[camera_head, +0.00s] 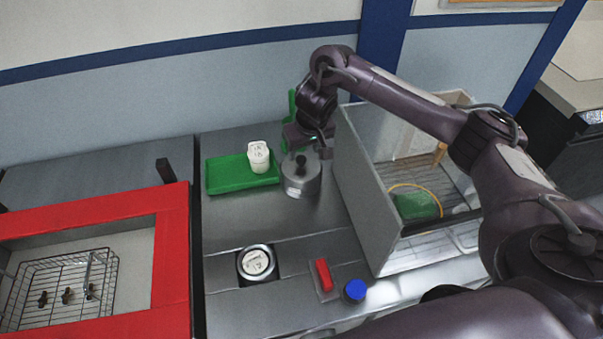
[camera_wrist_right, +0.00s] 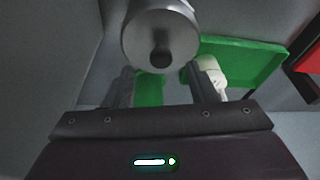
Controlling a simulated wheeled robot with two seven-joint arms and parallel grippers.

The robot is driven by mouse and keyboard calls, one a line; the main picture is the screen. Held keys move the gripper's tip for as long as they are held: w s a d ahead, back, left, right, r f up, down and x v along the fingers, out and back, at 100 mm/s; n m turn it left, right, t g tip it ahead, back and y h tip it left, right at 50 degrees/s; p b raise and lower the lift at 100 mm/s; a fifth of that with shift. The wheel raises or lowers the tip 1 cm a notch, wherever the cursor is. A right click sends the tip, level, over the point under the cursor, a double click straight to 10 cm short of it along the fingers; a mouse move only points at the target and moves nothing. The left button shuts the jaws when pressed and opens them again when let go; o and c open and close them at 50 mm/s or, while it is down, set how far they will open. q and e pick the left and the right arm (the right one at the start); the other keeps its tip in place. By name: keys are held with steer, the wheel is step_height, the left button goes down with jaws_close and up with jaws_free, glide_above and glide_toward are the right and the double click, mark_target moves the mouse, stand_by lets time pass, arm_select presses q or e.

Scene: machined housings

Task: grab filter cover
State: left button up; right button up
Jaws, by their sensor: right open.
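The filter cover, as I take it, is a grey metal cylinder with a black knob on top (camera_head: 301,181), upright on the steel worktop right of the green tray. In the right wrist view its round lid and knob (camera_wrist_right: 160,32) show at the top centre. My right gripper (camera_head: 308,146) is open and empty, just behind the cylinder in the head view. Its two fingers (camera_wrist_right: 163,82) stand apart in the wrist view, with the cylinder beyond the gap; I see no contact. My left gripper is in neither view.
A green tray (camera_head: 225,178) holds white containers (camera_head: 258,157). A clear-walled box (camera_head: 357,190) stands close to the right. A round canister (camera_head: 257,263), a red switch (camera_head: 324,275) and a blue knob (camera_head: 355,291) are in front. A red-framed basin (camera_head: 172,240) is left.

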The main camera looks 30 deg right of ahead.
mark_target(301, 158)
steer(key=x, duration=0.3)
steer(key=shift+w+a+f+p, duration=0.1)
steer(key=shift+w+f+p, duration=0.1)
steer(key=shift+p, duration=0.15)
steer(key=shift+c, duration=0.2)
steer(key=c, duration=0.4)
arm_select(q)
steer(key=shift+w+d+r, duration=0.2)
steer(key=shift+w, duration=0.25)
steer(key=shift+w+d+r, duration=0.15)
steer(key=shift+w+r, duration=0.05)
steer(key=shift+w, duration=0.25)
arm_select(e)
jaws_close()
